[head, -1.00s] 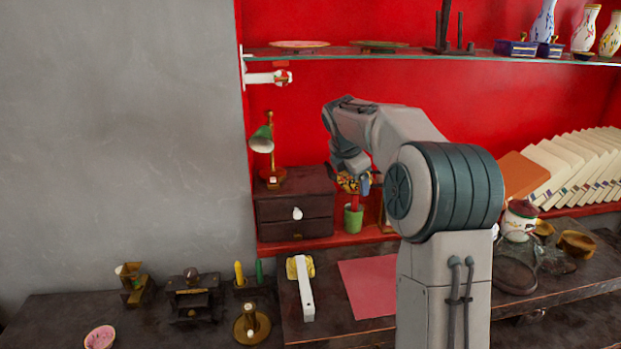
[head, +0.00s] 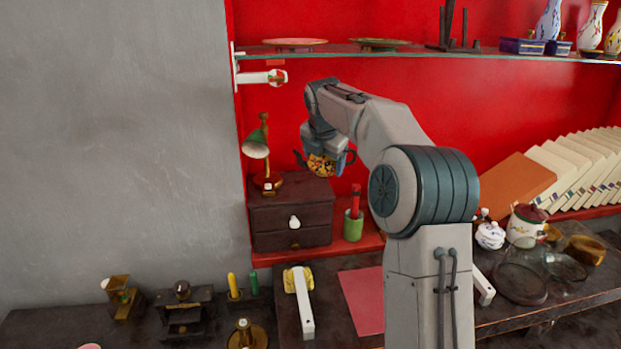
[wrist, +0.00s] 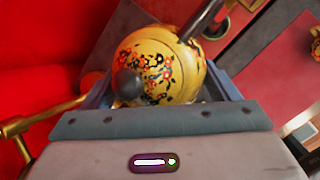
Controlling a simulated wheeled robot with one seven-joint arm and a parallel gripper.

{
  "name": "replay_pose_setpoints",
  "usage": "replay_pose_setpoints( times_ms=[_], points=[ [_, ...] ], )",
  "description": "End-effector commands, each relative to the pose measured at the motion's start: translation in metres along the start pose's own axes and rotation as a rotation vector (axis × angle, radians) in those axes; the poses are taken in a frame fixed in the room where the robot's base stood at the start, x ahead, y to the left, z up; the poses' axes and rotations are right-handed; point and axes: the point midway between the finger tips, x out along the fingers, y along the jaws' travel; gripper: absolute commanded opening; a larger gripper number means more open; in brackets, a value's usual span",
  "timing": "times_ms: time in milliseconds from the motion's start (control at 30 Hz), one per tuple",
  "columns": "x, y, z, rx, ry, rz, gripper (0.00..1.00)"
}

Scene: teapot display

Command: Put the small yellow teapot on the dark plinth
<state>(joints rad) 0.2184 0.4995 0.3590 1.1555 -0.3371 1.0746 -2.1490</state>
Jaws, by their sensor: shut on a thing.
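The small yellow teapot (head: 321,167), with red and black flowers and a dark spout and handle, is held in my gripper (head: 324,157). In the wrist view the teapot (wrist: 158,65) sits between the two jaws (wrist: 165,92), its dark lid knob towards the camera. My gripper is shut on it. In the head view the teapot appears at the upper right edge of a dark wooden box with drawers (head: 290,212), apparently above it. This box is the likeliest dark plinth, but I cannot tell for sure. The gap between them is unclear.
A brass lamp with a green shade (head: 257,145) stands on the box's left part. A green pot with a red stick (head: 353,226) stands right of the box. A glass shelf (head: 400,51) runs above. A red mat (head: 362,298) lies in front.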

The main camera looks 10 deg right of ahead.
Motion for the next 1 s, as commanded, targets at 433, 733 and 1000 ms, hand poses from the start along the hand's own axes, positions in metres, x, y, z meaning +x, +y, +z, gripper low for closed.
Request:
replay_pose_setpoints(
  times_ms=[433,733,1000],
  points=[
    [0.038,0.019,-0.030,0.000,-0.001,-0.001,0.51],
    [0.055,0.014,-0.037,0.001,-0.003,0.002,0.51],
    [0.059,0.013,-0.038,0.001,-0.002,0.001,0.87]
  ],
)
